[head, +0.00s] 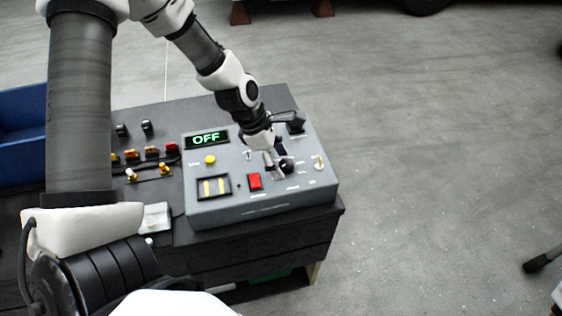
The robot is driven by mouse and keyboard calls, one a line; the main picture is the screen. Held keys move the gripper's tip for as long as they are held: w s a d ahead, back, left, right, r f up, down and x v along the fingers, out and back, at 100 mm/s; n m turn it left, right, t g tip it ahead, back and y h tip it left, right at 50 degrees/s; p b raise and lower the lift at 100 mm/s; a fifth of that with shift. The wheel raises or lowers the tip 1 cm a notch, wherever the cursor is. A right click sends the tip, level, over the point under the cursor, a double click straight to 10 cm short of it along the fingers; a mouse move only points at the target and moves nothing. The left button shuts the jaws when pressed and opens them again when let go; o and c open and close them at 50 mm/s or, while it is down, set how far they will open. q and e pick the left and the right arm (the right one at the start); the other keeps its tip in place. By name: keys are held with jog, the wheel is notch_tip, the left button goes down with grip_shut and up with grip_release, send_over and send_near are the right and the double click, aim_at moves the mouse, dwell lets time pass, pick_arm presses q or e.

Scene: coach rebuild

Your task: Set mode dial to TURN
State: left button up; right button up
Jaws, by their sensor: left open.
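A grey control box (230,209) sits on the dark cabinet. Its display (207,138) reads OFF in green. The black mode dial (286,166) is on the right half of the panel, with small labels around it too small to read. My left gripper (275,165) is open and points down at the panel, its fingertips at the dial; I cannot tell whether they touch it. The gripper hides part of the panel behind it.
Several small connectors lie on the dark cabinet top (185,108) to the left. A blue bin (22,150) stands at far left.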

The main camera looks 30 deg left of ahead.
aim_at(287, 161)
pick_arm(q)
jog(key=w, duration=0.1)
jog(key=f, duration=0.1)
jog(key=w+f, duration=0.1)
jog(key=shift+w+d+f, duration=0.15)
jog(key=shift+w+d, duration=0.1)
jog(key=shift+w, duration=0.35)
jog(key=shift+s, duration=0.2)
jog(key=shift+s+a+r, duration=0.1)
jog(key=shift+s+r, duration=0.2)
jog(key=shift+s, duration=0.1)
jog(key=c, duration=0.5)
jog(key=shift+s, duration=0.15)
jog(key=c, duration=0.6)
jog(key=shift+w+f, duration=0.1)
jog(key=shift+w, duration=0.1)
jog(key=shift+c, duration=0.2)
pick_arm(e)
jog(key=shift+w+f, duration=0.75)
jog(key=shift+w, duration=0.05)
pick_arm(q)
jog(key=shift+m, duration=0.3)
